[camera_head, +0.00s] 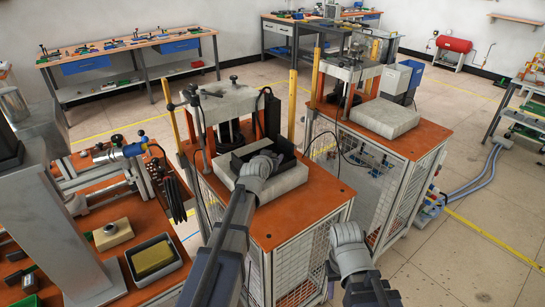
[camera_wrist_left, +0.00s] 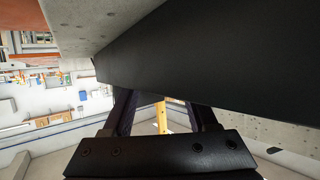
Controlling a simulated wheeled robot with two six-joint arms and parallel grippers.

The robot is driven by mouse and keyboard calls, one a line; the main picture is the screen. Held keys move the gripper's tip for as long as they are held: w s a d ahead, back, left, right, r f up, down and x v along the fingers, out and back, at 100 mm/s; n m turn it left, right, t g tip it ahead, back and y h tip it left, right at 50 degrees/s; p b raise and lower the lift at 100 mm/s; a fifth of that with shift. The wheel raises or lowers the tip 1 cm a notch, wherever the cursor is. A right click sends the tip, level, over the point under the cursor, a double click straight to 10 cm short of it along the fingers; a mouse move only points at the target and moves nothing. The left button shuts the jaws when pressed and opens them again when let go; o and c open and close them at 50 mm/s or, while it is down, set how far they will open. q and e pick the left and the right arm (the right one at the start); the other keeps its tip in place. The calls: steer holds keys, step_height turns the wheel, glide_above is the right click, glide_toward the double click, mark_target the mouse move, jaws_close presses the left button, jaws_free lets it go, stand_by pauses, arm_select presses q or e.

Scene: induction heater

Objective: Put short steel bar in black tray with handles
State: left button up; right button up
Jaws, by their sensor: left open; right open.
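A black, open-topped piece (camera_head: 237,161), which looks like the black tray, sits on the pale block of the nearer press. My left arm covers part of it, and I cannot make out its handles. My left gripper (camera_head: 272,156) is over this black piece. In the left wrist view my left gripper (camera_wrist_left: 165,115) has its fingers apart, and a broad black surface (camera_wrist_left: 200,50) fills the view just beyond them. I cannot tell whether they touch. I cannot pick out the short steel bar. My right wrist shows at the bottom of the head view, but its gripper is hidden.
The nearer press (camera_head: 232,103) has upright posts around the pale block (camera_head: 288,183). The orange cabinet top (camera_head: 315,205) is clear at the front right. A second press (camera_head: 350,70) stands to the right. A dark tray (camera_head: 168,271) with a yellow block lies at lower left.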

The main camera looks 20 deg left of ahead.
arm_select(q)
steer(key=p+v, duration=0.4)
steer(key=v, duration=0.7)
steer(key=shift+r, duration=0.1)
steer(key=shift+s+r, duration=0.1)
steer(key=shift+s, duration=0.25)
